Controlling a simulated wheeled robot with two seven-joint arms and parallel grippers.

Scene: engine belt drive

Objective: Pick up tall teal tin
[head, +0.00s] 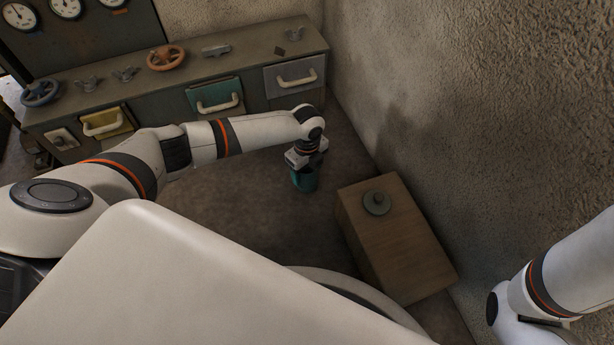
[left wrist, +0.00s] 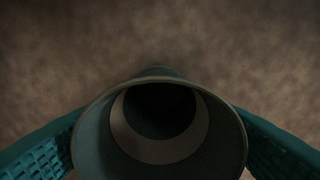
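The tall teal tin (head: 303,182) is in the middle of the head view, directly below my left gripper (head: 304,161), which partly covers its top. In the left wrist view the tin's round open mouth (left wrist: 160,140) faces the camera, with a dark inside. The teal textured fingers of my left gripper stand on either side of the tin. No gap shows between them and its rim, but I cannot tell whether they press on it. Whether the tin touches the floor is unclear. My right gripper is out of view.
A wooden box (head: 392,240) with a dark round knobbed object (head: 376,202) on it stands right of the tin. A drawer bench (head: 185,85) bearing handwheels is behind. The rough wall (head: 480,110) closes off the right. Floor left of the tin is clear.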

